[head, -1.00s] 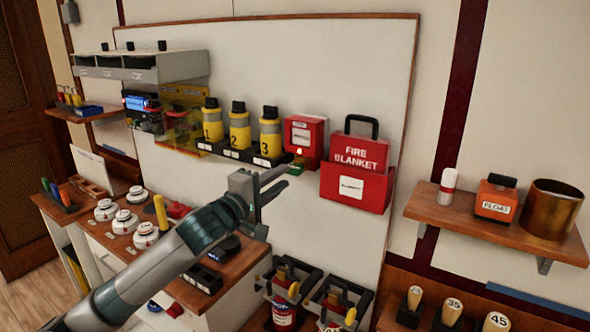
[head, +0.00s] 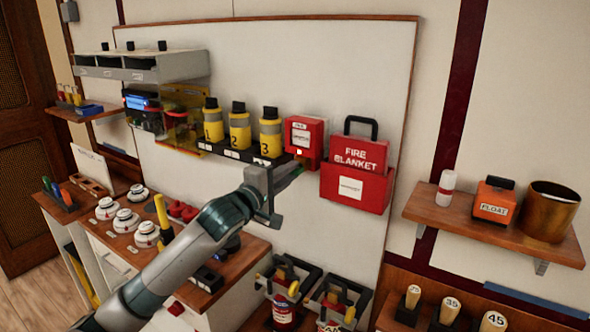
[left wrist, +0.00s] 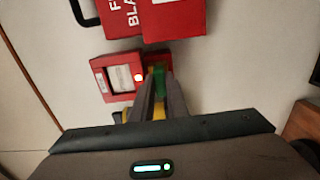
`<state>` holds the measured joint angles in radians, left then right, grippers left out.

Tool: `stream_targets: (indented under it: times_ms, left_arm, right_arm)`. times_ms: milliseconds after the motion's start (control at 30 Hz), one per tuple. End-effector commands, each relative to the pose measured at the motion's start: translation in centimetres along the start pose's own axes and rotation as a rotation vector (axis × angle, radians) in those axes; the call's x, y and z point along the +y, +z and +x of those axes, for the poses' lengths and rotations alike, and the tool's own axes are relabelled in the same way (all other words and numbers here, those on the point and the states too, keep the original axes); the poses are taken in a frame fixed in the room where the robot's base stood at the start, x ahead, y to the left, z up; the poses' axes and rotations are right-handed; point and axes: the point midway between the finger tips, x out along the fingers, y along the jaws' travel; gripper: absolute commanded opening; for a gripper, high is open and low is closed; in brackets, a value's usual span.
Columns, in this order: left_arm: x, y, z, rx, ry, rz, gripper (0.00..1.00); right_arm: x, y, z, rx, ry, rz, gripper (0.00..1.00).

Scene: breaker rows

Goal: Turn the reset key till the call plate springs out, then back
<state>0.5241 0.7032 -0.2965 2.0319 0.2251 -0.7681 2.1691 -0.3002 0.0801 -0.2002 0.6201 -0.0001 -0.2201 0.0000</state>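The red call box (head: 303,138) is on the white wall panel, right of the yellow bottle marked 3. A small white plate or light (head: 299,152) shows low on its front; in the left wrist view a bright spot (left wrist: 138,77) glows there. A green piece (left wrist: 159,77), apparently the reset key, sits at the box's lower edge. My left gripper (head: 288,180) is just below the call box. Its fingers (left wrist: 160,92) lie either side of the green piece with a narrow gap; whether they grip it is not clear. My right gripper is out of view.
A red fire blanket box (head: 357,188) hangs close on the right. The yellow bottles (head: 239,128) stand on a rack close on the left. Below is a wooden counter (head: 242,262) with detectors and tools. A shelf (head: 480,229) is at the right.

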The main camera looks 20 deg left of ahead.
Motion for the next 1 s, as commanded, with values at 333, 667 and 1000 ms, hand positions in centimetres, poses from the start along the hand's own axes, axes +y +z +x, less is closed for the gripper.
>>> stream_targets:
  times_ms: [333, 667, 1000]
  left_arm:
    - [-0.2, 0.0, 0.0, 0.000, -0.007, 0.032, 0.00]
    - [-0.2, 0.0, 0.0, 0.000, -0.009, 0.241, 0.00]
    - [-0.4, 0.0, 0.0, -0.001, -0.011, 0.480, 0.00]
  right_arm:
    - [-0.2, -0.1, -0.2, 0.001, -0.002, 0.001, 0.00]
    - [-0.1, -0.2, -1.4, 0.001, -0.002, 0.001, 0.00]
    - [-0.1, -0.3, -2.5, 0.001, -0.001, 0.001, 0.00]
